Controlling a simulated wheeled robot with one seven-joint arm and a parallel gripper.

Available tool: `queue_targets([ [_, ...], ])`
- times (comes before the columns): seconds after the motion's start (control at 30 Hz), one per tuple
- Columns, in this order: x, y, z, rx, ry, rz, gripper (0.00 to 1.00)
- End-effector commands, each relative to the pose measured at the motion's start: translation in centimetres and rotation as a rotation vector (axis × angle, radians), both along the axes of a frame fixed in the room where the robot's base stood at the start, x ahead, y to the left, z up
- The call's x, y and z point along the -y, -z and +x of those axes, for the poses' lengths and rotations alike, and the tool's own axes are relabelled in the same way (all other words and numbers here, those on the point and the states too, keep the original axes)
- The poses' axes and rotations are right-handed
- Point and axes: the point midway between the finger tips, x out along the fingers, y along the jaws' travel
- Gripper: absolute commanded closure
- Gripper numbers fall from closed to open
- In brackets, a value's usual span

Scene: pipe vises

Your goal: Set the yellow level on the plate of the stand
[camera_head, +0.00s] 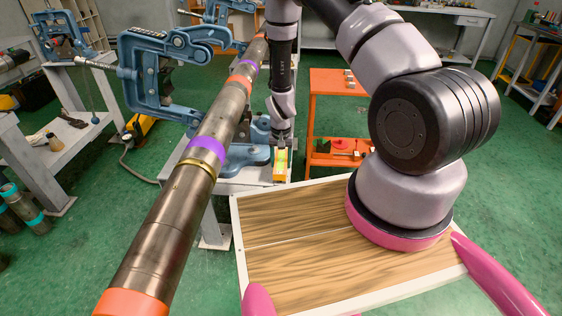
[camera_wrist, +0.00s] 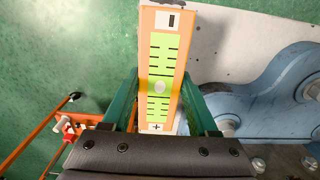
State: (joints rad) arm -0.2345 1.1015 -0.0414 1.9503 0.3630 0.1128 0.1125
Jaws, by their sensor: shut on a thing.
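The yellow level (camera_head: 281,168), orange-yellow with a green scale face, is in my gripper (camera_head: 282,147). In the wrist view the level (camera_wrist: 162,55) runs up the picture between the two green fingers of my gripper (camera_wrist: 162,88), which are shut on its sides. The stand's pale plate (camera_head: 256,176) carries the blue vise base (camera_head: 245,156). In the wrist view the plate (camera_wrist: 225,45) shows to the right of the level, whose left side has green floor behind it. I cannot tell whether the level touches the plate.
A long steel pipe (camera_head: 186,180) with purple and orange bands lies in the blue vise (camera_head: 150,75), left of my arm. The blue vise base (camera_wrist: 270,95) is close on the right in the wrist view. An orange shelf cart (camera_head: 335,110) stands behind, to the right.

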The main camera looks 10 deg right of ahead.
Motion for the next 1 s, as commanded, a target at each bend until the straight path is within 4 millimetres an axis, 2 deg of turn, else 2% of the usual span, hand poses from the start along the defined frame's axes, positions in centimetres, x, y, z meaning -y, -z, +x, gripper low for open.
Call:
queue_targets([
  [0.37, -0.01, 0.42, 0.03, 0.001, 0.0, 0.0, 1.0],
  [0.4, -0.01, 0.41, 0.04, 0.001, 0.0, 0.001, 0.29],
  [0.47, -0.01, 0.41, 0.03, 0.001, 0.0, 0.0, 0.06],
  [1.0, 0.01, 0.44, 0.0, 0.0, 0.0, 0.0, 0.06],
])
